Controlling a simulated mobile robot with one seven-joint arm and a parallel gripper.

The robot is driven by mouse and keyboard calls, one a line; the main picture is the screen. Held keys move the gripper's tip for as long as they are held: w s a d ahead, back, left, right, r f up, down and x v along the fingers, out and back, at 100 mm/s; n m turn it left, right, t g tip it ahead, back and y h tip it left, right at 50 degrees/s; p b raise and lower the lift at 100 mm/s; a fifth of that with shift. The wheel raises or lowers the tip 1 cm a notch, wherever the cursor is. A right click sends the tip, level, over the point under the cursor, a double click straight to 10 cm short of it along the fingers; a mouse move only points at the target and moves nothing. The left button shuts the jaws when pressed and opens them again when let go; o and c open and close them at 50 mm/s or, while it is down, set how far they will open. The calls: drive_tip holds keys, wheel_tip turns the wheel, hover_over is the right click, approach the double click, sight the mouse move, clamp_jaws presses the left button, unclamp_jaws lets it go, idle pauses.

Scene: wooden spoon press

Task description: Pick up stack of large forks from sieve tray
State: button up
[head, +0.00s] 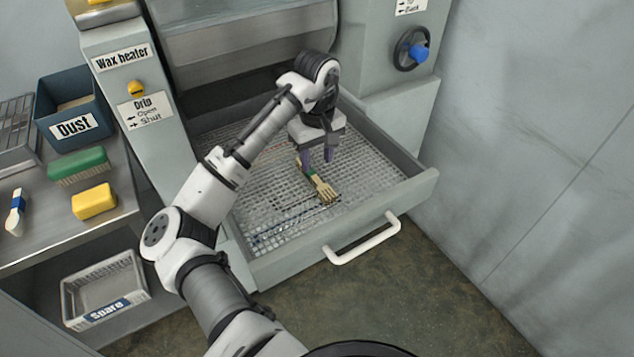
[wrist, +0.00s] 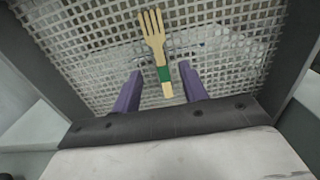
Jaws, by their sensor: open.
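The stack of large forks (head: 323,187) is pale wood with a green band and lies on the mesh of the sieve tray (head: 264,225), tines toward the tray's front. In the wrist view the forks (wrist: 153,37) lie with the tines at the top and the green-banded handle between my fingers. My gripper (head: 318,158) is over the handle end, with its purple fingers pointing down. It also shows in the wrist view (wrist: 161,80), open, with one finger on each side of the handle and gaps to both. Whether the fingers reach the mesh I cannot tell.
The tray is a pulled-out drawer with raised walls and a white handle (head: 363,240). At left, a bench carries a Dust bin (head: 75,115), a green brush (head: 78,165), a yellow block (head: 94,202) and a blue-banded utensil (head: 16,213). A Spare basket (head: 104,290) sits below.

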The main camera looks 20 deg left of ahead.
sight(318, 181)
drive_tip(key=shift+s+d+f+p, duration=0.1)
drive_tip(key=shift+d+f+p, duration=0.1)
drive_tip(key=shift+f, duration=1.5)
drive_tip(key=shift+d+f+p, duration=0.1)
drive_tip(key=shift+f+p, duration=0.05)
drive_tip(key=shift+f, duration=1.5)
clamp_jaws()
drive_tip(key=shift+r, duration=0.15)
